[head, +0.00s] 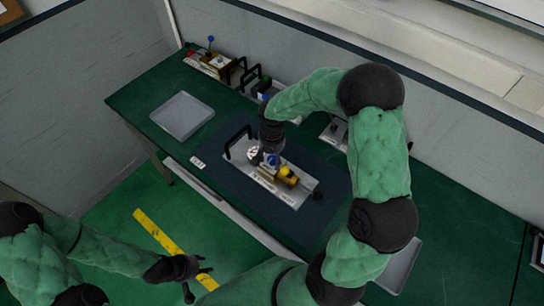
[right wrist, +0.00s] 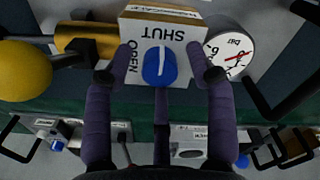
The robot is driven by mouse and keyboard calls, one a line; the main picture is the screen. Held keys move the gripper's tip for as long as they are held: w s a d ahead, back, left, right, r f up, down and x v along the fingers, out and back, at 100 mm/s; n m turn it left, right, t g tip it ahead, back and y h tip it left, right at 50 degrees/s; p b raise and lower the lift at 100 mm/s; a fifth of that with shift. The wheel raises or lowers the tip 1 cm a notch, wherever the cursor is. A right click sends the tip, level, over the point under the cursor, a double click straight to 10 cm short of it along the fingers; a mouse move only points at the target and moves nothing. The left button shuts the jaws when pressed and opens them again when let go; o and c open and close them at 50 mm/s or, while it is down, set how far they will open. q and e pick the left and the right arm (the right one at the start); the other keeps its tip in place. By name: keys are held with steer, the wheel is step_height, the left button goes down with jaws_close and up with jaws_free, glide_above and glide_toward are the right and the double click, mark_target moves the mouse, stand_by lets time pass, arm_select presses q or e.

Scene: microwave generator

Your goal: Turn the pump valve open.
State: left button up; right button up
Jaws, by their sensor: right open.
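The pump valve's blue knob (right wrist: 159,68) is on a white block (right wrist: 165,25) printed OPEN and SHUT. The knob's white line points toward the word SHUT. My right gripper (right wrist: 159,75) is open, with one finger on each side of the knob; I cannot tell whether they touch it. In the head view the knob (head: 272,159) shows on a pale panel (head: 292,199) on the bench, with my right gripper (head: 270,146) just over it. My left gripper (head: 197,283) is open and empty, low at the left, away from the bench.
A round psi gauge (right wrist: 230,54) is beside the block, with a brass fitting (right wrist: 85,40) and yellow ball (right wrist: 25,70) on the other side. A black handle (head: 236,142) rises at the panel's end. A grey tray (head: 182,116) is at the left. Other units (head: 214,62) line the back.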

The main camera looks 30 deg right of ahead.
jaws_close()
steer(key=shift+n, duration=0.4)
steer(key=n, duration=0.3)
steer(key=shift+n, duration=0.4)
steer(key=n+p, duration=0.1)
steer(key=n, duration=0.3)
steer(key=shift+r, duration=0.1)
steer(key=n+p, duration=0.1)
steer(key=n, duration=0.4)
steer(key=shift+p, duration=0.3)
steer(key=n+p, duration=0.1)
steer(key=n, duration=0.3)
steer(key=shift+n+p, duration=0.3)
steer(key=shift+p, duration=0.05)
